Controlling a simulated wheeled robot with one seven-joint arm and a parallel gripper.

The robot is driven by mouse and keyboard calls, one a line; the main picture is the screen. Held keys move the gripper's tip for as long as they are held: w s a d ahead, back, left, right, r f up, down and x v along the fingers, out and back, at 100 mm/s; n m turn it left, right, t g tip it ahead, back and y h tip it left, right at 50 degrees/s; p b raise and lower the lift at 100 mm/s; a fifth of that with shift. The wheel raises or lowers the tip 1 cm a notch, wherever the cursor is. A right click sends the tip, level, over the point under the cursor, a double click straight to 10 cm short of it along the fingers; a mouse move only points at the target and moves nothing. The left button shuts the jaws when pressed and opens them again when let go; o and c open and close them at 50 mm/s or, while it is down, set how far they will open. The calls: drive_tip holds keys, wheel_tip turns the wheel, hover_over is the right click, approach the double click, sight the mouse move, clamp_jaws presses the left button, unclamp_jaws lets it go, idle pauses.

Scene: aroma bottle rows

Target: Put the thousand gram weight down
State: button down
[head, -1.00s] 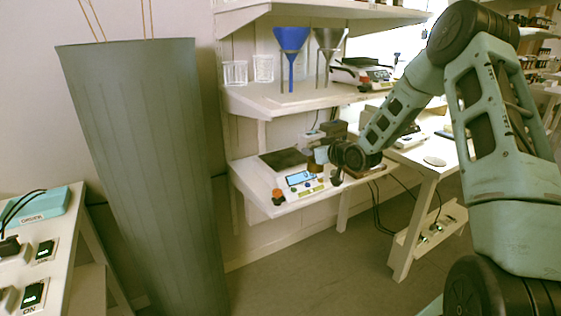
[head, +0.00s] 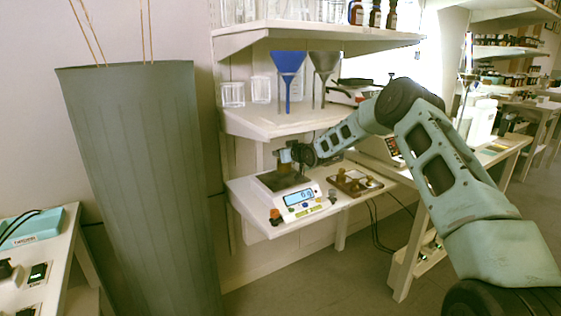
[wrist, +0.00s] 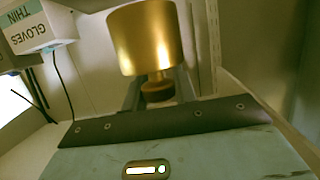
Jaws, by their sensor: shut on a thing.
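My gripper (head: 286,158) is over the dark pan of a white balance (head: 303,201) on the lower shelf. In the wrist view a large brass weight (wrist: 146,40) is held by its narrow knob between the fingers of my gripper (wrist: 158,92). The weight's body shows clear of the fingers. In the head view the weight is small and partly hidden by the gripper, and I cannot tell whether it touches the pan (head: 281,180). The balance display is lit blue, its digits too small to read surely.
A wooden weight block (head: 352,184) with brass pieces stands right of the balance. A shelf with a blue funnel (head: 288,72) and a grey funnel (head: 324,64) hangs above. A gloves box (wrist: 38,27) shows in the wrist view. A large grey-green column (head: 140,190) stands at left.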

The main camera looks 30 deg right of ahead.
drive_tip(key=shift+w+f, duration=0.3)
drive_tip(key=shift+f, duration=0.5)
drive_tip(key=shift+w+f, duration=0.25)
drive_tip(key=shift+f, duration=0.5)
drive_tip(key=shift+f, duration=0.15)
drive_tip(key=c, duration=1.1)
unclamp_jaws()
drive_tip(key=shift+f, duration=0.15)
